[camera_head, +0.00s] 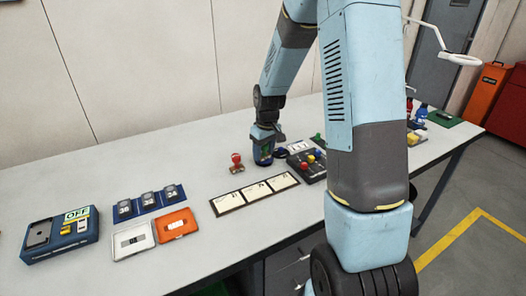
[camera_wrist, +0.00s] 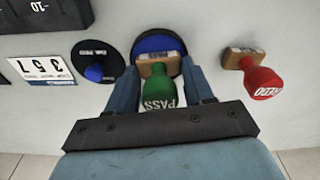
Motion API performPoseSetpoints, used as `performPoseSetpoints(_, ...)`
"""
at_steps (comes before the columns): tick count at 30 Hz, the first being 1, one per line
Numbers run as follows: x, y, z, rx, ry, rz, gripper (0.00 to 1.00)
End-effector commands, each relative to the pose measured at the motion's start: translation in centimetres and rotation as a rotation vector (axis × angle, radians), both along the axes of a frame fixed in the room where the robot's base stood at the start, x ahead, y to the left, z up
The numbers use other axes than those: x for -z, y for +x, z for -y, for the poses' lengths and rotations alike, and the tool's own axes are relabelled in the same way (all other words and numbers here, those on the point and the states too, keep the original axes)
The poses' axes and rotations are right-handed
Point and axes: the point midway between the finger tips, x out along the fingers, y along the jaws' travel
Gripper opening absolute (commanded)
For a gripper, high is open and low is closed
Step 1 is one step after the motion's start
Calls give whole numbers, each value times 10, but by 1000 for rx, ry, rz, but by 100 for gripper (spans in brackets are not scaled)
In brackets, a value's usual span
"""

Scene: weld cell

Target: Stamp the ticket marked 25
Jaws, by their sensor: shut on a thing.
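My gripper (camera_wrist: 161,72) is shut on the green-handled stamp marked PASS (camera_wrist: 159,90), with its fingers on both sides of the wooden block. The stamp is at a round blue ink pad (camera_wrist: 157,43); whether it touches the pad I cannot tell. In the head view my gripper (camera_head: 264,150) is low over the table, left of my upper arm. A dark-framed strip of three cream tickets (camera_head: 255,192) lies in front of it; their numbers are too small to read surely. A red-handled stamp marked REDO (camera_wrist: 262,80) stands right of my gripper in the wrist view.
Blue number blocks (camera_head: 149,198), white and orange cases (camera_head: 175,224) and a device marked OFF (camera_head: 60,236) are at left. A button box (camera_head: 310,166) is close right.

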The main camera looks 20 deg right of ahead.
Motion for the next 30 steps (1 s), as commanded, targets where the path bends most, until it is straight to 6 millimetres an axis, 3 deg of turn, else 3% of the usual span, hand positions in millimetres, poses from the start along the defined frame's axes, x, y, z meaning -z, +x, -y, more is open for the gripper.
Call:
performPoseSetpoints(7,-3,-1,0,-1,0,-3,32)
performPoseSetpoints(30,-53,0,0,0,0,0,32)
